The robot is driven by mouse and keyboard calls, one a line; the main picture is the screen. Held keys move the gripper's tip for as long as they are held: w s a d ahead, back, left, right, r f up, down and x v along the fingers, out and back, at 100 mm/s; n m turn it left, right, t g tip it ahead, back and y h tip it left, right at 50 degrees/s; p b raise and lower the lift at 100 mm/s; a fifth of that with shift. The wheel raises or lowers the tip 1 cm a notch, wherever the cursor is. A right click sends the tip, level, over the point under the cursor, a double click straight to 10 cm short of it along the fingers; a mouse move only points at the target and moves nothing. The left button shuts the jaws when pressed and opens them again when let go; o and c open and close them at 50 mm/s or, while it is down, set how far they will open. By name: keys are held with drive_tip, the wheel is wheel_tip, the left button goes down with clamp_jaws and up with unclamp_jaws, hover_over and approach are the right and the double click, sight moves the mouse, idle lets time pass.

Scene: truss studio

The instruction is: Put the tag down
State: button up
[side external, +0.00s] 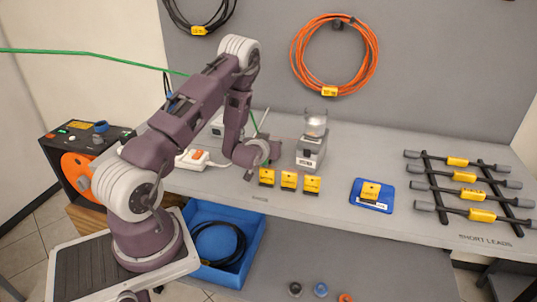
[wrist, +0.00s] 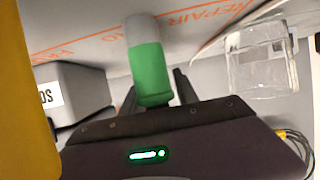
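My gripper (side external: 248,173) is low over the bench, beside the leftmost of three small yellow tags: left (side external: 267,176), middle (side external: 289,180) and right (side external: 312,184). In the wrist view the dark fingers (wrist: 155,92) stand either side of a green and grey cylinder (wrist: 150,68). I cannot tell whether they touch it. A large yellow surface (wrist: 22,90) fills the left edge, very close; I cannot tell which tag it is. No tag shows between the fingers. Another yellow tag (side external: 370,190) lies on a blue mat (side external: 357,198).
A grey device (side external: 311,152) with a clear cup (side external: 316,122) stands right of my gripper. A clear container (wrist: 262,70) shows in the wrist view. A power strip (side external: 193,158) lies left. Tagged leads rest on a black rack (side external: 430,180) at right. A blue bin (side external: 255,238) sits below.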

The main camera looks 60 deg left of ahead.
clamp_jaws()
